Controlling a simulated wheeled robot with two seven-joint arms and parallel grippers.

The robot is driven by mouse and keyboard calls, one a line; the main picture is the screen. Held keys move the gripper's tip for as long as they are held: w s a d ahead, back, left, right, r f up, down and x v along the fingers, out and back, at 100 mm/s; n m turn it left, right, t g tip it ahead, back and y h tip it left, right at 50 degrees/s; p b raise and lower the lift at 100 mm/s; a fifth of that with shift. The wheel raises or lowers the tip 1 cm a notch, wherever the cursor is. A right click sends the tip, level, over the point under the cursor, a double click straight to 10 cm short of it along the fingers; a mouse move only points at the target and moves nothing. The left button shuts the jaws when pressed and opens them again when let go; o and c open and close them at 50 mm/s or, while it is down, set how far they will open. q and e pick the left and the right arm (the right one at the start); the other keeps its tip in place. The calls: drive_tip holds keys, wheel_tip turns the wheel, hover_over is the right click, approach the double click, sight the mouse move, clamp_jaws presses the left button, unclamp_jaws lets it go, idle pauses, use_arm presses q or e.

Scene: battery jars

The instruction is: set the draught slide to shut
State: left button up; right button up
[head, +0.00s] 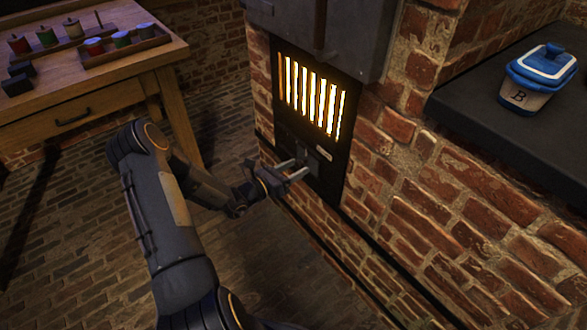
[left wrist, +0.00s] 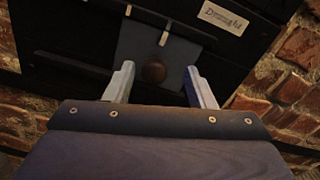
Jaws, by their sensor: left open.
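The draught slide is a grey plate (left wrist: 145,42) with a round brown knob (left wrist: 154,71), set in the black front of the stove. In the head view its dark panel (head: 322,169) lies below the glowing grille, partly hidden by my gripper. My left gripper (head: 298,168) is open in front of the slide. In the left wrist view its two pale fingers (left wrist: 158,76) stand either side of the knob, with a gap on each side. A pale label (left wrist: 224,17), seemingly reading "Draught", is right of the plate. Two small pale marks show near the plate. My right gripper is not in view.
The lit grille (head: 312,94) is just above the slide. Brick wall (head: 440,210) surrounds the stove front. A wooden table (head: 75,95) with spools stands at the left. A blue-lidded jar marked B (head: 540,75) sits on a dark shelf (head: 470,100) at the right.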

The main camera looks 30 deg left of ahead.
use_arm(q)
drive_tip(key=p+v, duration=0.1)
drive_tip(key=v, duration=0.6)
drive_tip(key=shift+s+p, duration=0.4)
drive_tip(key=shift+a, duration=0.15)
drive_tip(key=s+d+r+m+g+h, duration=0.3)
drive_tip(key=s+d+r+m+g, duration=0.15)
drive_tip(key=d+r+m, duration=0.4)
drive_tip(key=s+d+r+m+g+h, duration=0.3)
drive_tip(key=d+r+m+g, duration=0.35)
drive_tip(key=m, duration=0.25)
drive_tip(key=s+r+m+y, duration=0.3)
drive_tip(key=s+m+y, duration=0.2)
drive_tip(key=s+m, duration=0.25)
drive_tip(key=s+r+m+y, duration=0.2)
drive_tip(key=s+m+y, duration=0.2)
drive_tip(key=s+m, duration=0.4)
wheel_tip(320, 180, up, 27)
drive_tip(key=p, duration=2.7)
drive_tip(key=shift+s+d+r, duration=0.15)
drive_tip(key=shift+s+r, duration=0.05)
drive_tip(key=shift+s, duration=0.25)
